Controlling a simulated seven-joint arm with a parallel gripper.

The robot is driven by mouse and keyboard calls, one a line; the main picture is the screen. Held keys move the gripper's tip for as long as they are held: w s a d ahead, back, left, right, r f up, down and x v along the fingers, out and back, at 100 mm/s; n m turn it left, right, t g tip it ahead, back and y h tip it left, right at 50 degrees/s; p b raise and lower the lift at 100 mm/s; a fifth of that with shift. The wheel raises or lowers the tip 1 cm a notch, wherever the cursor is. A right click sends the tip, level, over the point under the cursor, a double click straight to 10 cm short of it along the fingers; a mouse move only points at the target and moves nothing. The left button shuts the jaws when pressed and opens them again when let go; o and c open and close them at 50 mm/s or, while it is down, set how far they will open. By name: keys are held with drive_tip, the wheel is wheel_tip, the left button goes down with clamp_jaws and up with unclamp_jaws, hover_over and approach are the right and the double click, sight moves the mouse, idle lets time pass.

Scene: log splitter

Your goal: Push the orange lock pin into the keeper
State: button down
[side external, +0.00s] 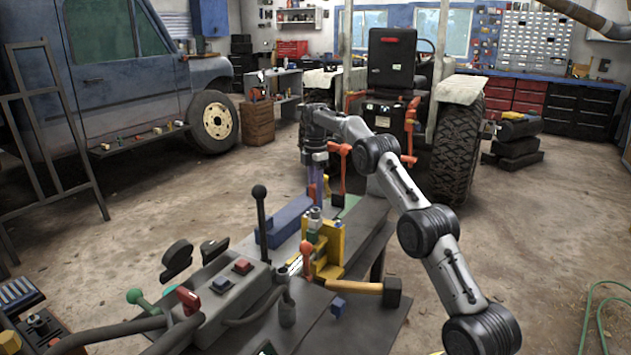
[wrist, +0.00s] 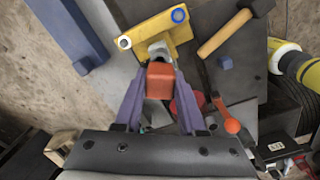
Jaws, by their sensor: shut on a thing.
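In the wrist view the orange lock pin (wrist: 160,80) shows as a block-shaped orange end between the two purple fingers. My gripper (wrist: 160,72) is shut on it. A grey rounded metal part (wrist: 158,50) sits just beyond the pin, against the yellow bracket (wrist: 155,32); I cannot tell which part is the keeper or how deep the pin sits. In the side view my gripper (side external: 316,196) points down above the yellow bracket (side external: 328,250), near its grey and green upright part. The pin is not clearly visible there.
A lever with an orange ball (side external: 306,247) stands close to the bracket. A hammer (side external: 368,288) and a small blue block (side external: 338,307) lie in front. A blue beam (side external: 284,220) lies to the left. A black-knobbed lever (side external: 260,193) rises nearby.

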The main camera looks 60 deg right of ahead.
drive_tip(key=shift+f, duration=0.55)
drive_tip(key=shift+f, duration=0.35)
drive_tip(key=shift+f, duration=0.7)
drive_tip(key=shift+f, duration=0.35)
drive_tip(key=shift+f, duration=0.15)
drive_tip(key=shift+c, duration=2.1)
unclamp_jaws()
drive_tip(key=shift+r, duration=3.8)
